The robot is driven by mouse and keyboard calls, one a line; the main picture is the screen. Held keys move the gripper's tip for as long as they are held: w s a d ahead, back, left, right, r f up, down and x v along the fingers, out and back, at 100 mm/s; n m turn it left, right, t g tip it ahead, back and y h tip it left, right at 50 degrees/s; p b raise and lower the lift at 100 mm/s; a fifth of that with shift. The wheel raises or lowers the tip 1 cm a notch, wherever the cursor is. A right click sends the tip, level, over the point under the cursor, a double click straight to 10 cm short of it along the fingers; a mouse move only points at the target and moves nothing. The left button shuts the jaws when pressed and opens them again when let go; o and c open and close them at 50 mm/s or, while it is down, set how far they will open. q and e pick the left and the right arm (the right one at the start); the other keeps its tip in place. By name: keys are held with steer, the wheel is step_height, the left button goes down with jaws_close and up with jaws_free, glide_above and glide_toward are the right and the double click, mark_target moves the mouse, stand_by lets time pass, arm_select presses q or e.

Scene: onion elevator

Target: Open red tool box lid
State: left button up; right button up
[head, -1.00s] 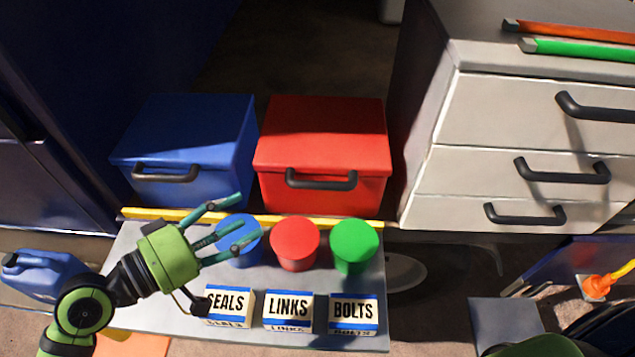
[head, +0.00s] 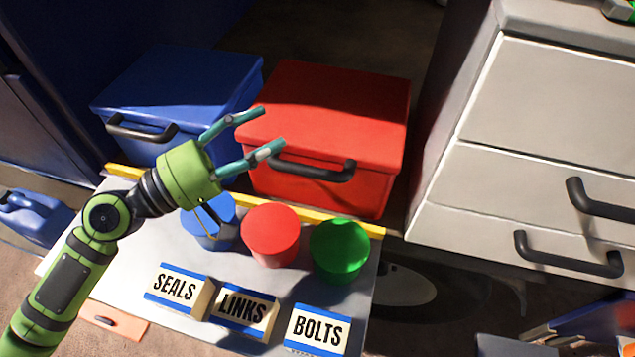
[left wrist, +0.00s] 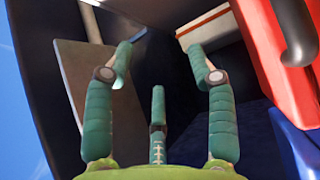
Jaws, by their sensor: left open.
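The red tool box (head: 325,122) stands behind the tray table with its lid closed. Its black handle (head: 318,172) is on the front. It also shows at the upper right of the left wrist view (left wrist: 262,50), with its dark handle (left wrist: 294,35). My left gripper (head: 271,130) is open and empty, its fingers spread at the left front of the red box, above and left of the handle. In the left wrist view the open fingers (left wrist: 168,62) show nothing between them. My right gripper is not in view.
A blue tool box (head: 180,88) stands left of the red one. A yellow edge strip (head: 362,224) lies before them. Blue, red (head: 271,232) and green (head: 340,248) cylinders and labelled blocks (head: 243,308) stand on the table. A grey drawer cabinet (head: 540,110) is at right.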

mark_target(307, 169)
arm_select(q)
steer(key=f+b, duration=0.5)
steer(key=f, duration=0.1)
steer(key=f+b, duration=0.4)
steer(key=f, duration=0.2)
steer(key=shift+w+d+b, duration=0.1)
steer(key=shift+d+b, duration=0.1)
steer(key=shift+b, duration=0.2)
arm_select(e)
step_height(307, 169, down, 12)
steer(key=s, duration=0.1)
arm_select(q)
steer(key=shift+w+d+r+p, duration=0.2)
steer(key=shift+d+p, duration=0.15)
steer(key=p+x, duration=0.3)
steer(key=x, duration=0.2)
steer(key=shift+r, duration=0.1)
steer(key=shift+w+d+p, duration=0.25)
steer(key=shift+d+p, duration=0.05)
steer(key=shift+d, duration=0.4)
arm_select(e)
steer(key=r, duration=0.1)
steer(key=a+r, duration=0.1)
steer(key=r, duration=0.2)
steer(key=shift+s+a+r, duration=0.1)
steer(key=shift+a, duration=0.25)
